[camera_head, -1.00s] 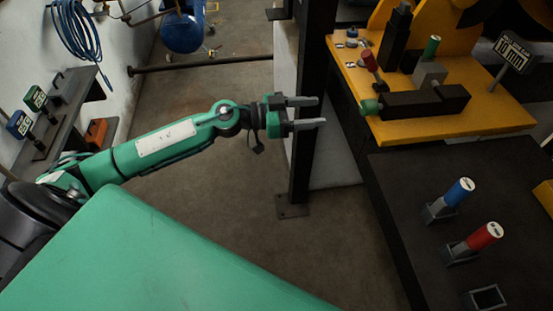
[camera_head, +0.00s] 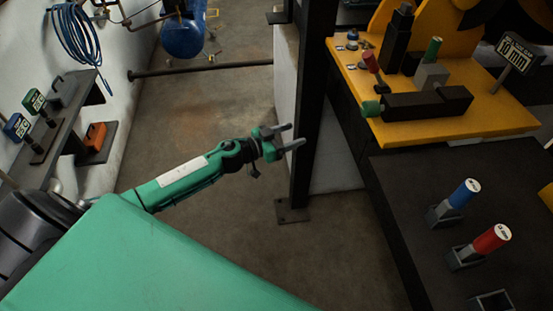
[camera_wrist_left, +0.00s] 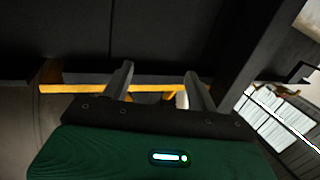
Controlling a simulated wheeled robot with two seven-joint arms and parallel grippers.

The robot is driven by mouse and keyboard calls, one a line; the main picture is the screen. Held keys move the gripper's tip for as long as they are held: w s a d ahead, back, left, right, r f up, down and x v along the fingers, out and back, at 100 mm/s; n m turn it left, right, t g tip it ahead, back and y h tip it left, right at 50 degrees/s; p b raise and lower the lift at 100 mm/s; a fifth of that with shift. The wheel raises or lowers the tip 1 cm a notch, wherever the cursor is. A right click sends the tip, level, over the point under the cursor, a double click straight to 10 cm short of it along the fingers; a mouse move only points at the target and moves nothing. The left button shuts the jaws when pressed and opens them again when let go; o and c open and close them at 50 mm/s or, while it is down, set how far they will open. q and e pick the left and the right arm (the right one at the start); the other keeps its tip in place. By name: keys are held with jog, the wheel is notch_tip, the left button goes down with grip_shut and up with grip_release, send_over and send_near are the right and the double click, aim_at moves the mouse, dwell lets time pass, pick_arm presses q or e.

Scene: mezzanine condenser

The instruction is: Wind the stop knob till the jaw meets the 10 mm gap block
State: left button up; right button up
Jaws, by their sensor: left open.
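A green knob (camera_head: 371,108) sits at the left end of a long black block (camera_head: 428,104) on the yellow machine bed (camera_head: 400,132); it appears to be the stop knob. I cannot tell whether a gap separates jaw and block. My left gripper (camera_head: 296,135) is open and empty, in the air left of the dark post, well short of the knob. Its fingers (camera_wrist_left: 159,72) also show in the left wrist view. My right gripper is not in view.
A dark upright post (camera_head: 309,120) stands between my left gripper and the machine. A red-tipped lever (camera_head: 370,62) rises behind the knob. Blue-capped (camera_head: 464,194) and red-capped (camera_head: 491,239) pieces stand in holders on the dark table (camera_head: 400,195). The floor at left is open.

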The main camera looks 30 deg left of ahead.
pick_arm(q)
jog(key=a+f+n+y, duration=0.2)
jog(key=a+f+y, duration=0.1)
jog(key=f, duration=0.9)
jog(key=shift+s+a+f+y+b, duration=0.25)
jog(key=shift+s+a+y+b, duration=0.1)
jog(key=shift+a+b, duration=0.15)
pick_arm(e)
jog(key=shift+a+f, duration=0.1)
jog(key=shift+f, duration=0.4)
